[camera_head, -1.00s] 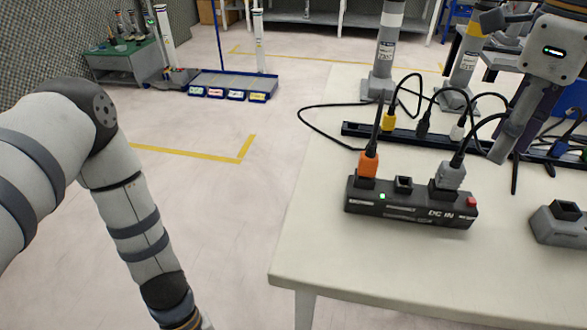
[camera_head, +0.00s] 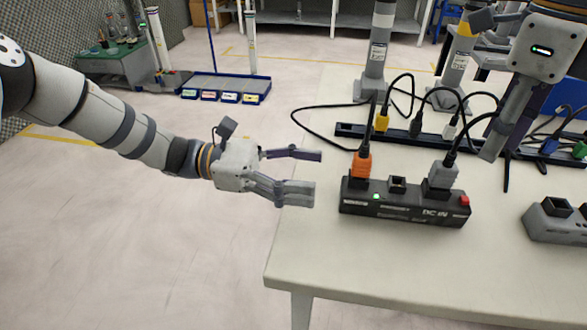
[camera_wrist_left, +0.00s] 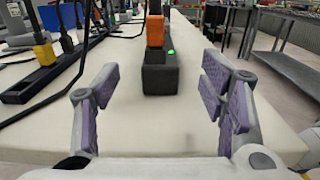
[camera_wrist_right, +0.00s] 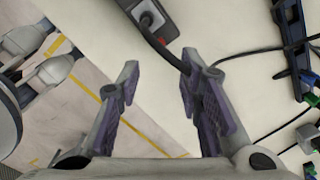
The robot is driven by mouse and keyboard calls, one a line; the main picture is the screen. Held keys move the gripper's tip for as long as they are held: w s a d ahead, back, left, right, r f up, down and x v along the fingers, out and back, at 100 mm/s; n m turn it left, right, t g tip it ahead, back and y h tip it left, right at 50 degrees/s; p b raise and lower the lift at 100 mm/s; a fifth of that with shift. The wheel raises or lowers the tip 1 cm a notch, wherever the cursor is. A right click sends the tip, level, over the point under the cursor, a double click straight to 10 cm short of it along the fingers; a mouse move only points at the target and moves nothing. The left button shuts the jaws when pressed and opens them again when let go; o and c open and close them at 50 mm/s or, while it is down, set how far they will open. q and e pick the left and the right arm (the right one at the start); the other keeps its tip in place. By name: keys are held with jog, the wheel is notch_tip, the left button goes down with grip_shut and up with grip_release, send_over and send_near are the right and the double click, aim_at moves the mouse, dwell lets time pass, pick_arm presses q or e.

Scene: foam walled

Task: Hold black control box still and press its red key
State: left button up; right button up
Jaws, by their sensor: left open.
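The black control box (camera_head: 405,212) lies on the table, with an orange plug (camera_head: 361,166), a grey plug (camera_head: 442,175), a lit green lamp and a red key (camera_head: 464,200) at its right end. My left gripper (camera_head: 317,175) is open just left of the box, not touching it, fingers pointing at its orange-plug end. In the left wrist view the box (camera_wrist_left: 160,80) stands ahead, between and beyond the fingers. My right gripper (camera_wrist_right: 160,66) has its fingers apart, above and behind the box's right end.
A grey box (camera_head: 558,226) lies on the table (camera_head: 390,265) to the right. A black power strip (camera_head: 350,130) with several coloured plugs and looping cables lies behind the control box. The tabletop in front is clear. Two grey posts stand at the back.

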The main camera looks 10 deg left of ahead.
aim_at(366, 181)
pick_arm(q)
jog(key=d, duration=1)
jog(key=shift+w+d, duration=0.3)
jog(key=shift+d, duration=0.05)
jog(key=shift+c, duration=0.6)
jog(key=c, duration=1.3)
grip_shut()
pick_arm(e)
grip_shut()
